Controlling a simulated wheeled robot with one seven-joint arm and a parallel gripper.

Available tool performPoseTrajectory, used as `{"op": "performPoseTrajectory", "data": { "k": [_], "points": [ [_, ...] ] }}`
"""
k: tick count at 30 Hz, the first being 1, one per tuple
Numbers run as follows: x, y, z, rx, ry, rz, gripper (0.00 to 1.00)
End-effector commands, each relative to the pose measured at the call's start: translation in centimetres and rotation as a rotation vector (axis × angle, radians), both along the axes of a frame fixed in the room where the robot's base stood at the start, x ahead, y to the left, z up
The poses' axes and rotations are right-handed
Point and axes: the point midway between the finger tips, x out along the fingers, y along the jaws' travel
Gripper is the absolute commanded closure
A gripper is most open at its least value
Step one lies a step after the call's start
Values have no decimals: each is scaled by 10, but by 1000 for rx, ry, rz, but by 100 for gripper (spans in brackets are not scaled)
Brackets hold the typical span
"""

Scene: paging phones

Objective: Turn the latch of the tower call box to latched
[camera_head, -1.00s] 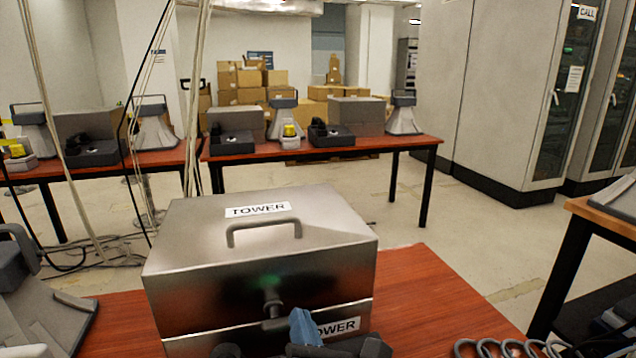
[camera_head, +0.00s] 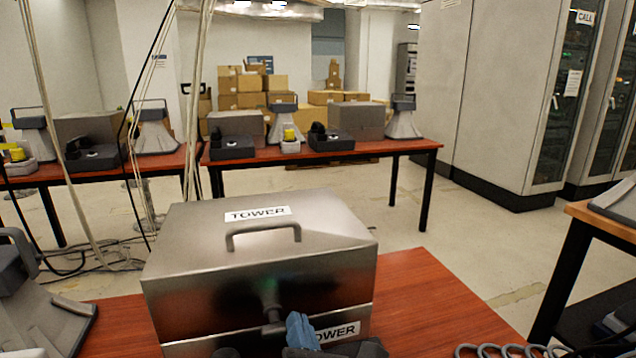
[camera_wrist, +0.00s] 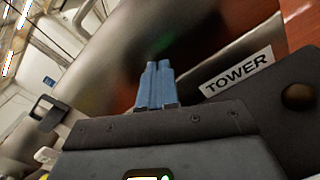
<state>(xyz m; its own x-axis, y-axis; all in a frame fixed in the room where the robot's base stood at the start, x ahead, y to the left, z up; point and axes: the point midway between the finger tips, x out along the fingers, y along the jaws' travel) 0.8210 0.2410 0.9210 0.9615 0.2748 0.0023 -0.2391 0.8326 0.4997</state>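The tower call box (camera_head: 225,290) is a metal case with a sloped lid, a grey handle and TOWER labels; its lid is down. Its latch (camera_head: 272,312) is a small dark metal piece at the front middle, over the seam between lid and base. My gripper (camera_head: 298,322) has blue fingers just right of the latch's lower end; I cannot tell whether they touch it. In the wrist view the fingers (camera_wrist: 155,82) lie side by side with no visible gap, pointing at the box front. The latch is not distinguishable there.
The box stands on a red-brown table (camera_head: 430,300), bare to its right. A grey horn-shaped unit (camera_head: 45,310) stands left of it, and a coiled cord (camera_head: 510,350) lies front right. Cables hang at the left. Another table (camera_head: 370,148) with phones stands behind.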

Motion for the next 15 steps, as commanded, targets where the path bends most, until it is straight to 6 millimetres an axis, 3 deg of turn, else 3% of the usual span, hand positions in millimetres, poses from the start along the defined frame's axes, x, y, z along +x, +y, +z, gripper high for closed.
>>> {"op": "performPoseTrajectory", "data": {
  "k": [15],
  "points": [
    [-2, 5, 2, 0, 6, 6, 100]
  ]
}}
